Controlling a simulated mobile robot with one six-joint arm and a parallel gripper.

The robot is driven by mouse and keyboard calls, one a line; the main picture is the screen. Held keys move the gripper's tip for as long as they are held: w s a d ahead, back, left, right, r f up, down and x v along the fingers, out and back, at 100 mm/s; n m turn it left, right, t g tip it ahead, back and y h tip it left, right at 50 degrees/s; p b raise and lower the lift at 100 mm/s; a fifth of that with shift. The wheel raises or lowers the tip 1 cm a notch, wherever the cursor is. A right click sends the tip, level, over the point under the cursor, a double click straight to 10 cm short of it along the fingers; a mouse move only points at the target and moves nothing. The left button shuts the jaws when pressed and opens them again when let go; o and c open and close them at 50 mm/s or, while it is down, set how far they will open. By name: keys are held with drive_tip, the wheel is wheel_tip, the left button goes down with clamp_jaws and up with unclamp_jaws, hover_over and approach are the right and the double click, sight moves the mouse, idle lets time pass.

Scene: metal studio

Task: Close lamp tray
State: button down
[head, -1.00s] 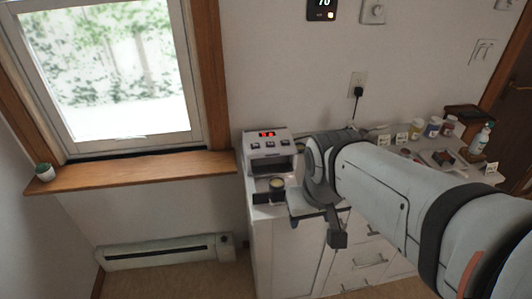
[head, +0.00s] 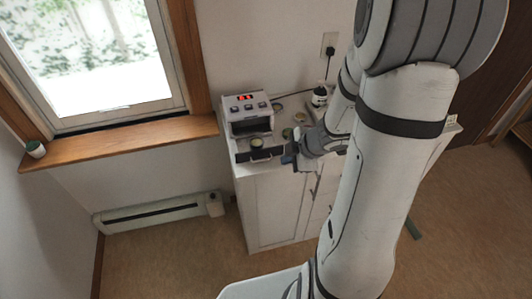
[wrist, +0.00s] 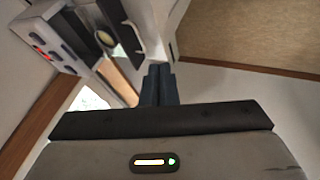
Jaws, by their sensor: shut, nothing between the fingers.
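The lamp (head: 243,108) is a white box with a red display and buttons, on the left end of the white cabinet top. Its dark tray (head: 272,153) is out in front of the opening, with a pale handle on its front, and carries a small round pot (head: 256,142). My gripper (head: 288,159) is shut and empty, just right of the tray's front end. In the wrist view, the shut fingers (wrist: 160,85) are below the tray (wrist: 85,22) and its curved pale handle (wrist: 130,38). I cannot tell whether they touch it.
A dark bottle (head: 320,96) and small round pots (head: 300,117) stand on the cabinet top right of the lamp. My arm hides much of the cabinet's right side. A wooden window sill (head: 130,142) is at the left.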

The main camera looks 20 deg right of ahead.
drive_tip(key=w+r+b+x, duration=0.1)
drive_tip(key=w+b+x, duration=0.1)
drive_tip(key=x, duration=1)
drive_tip(key=shift+w+f+b, duration=0.15)
drive_tip(key=shift+w+b, duration=0.1)
drive_tip(key=shift+b, duration=0.65)
